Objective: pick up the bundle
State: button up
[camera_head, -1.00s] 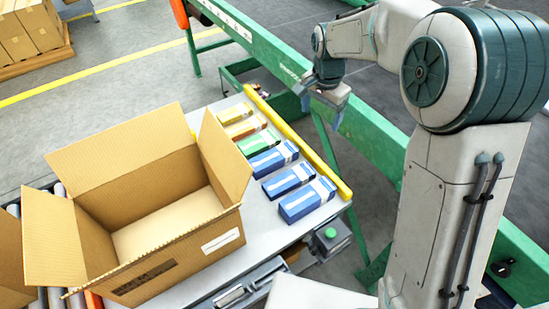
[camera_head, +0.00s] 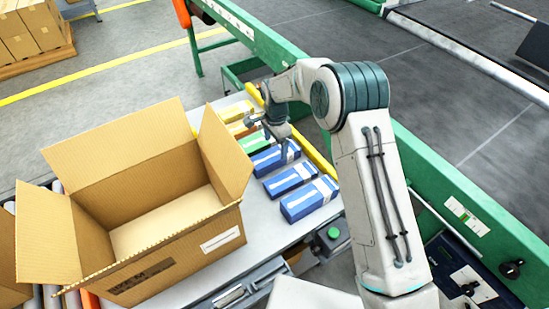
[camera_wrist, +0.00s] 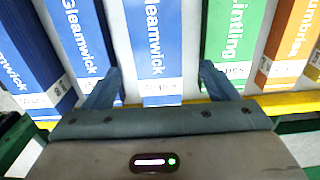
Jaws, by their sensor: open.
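Several banded bundles lie in a row on the grey table. The blue "Gleamwick" bundle (camera_head: 266,163) is the one next to the green bundle (camera_head: 250,144). My gripper (camera_head: 281,150) is over this blue bundle, partly hiding it. In the wrist view my gripper (camera_wrist: 160,72) is open, with one finger on each side of the blue bundle (camera_wrist: 158,40). I cannot tell whether the fingers touch the middle bundle.
A large open cardboard box (camera_head: 180,258) stands left of the row, its inside looking empty. Two more blue bundles (camera_head: 290,179) (camera_head: 308,199) lie nearer. An orange bundle (camera_wrist: 288,45) lies beyond the green one. A yellow rail (camera_head: 318,160) edges the table, beside a green frame (camera_head: 450,185).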

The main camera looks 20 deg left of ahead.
aim_at(275, 153)
jog(key=shift+s+f, duration=0.15)
jog(key=shift+f, duration=3)
jog(key=c, duration=1.2)
jog(key=shift+r, duration=0.15)
jog(key=shift+c, duration=0.2)
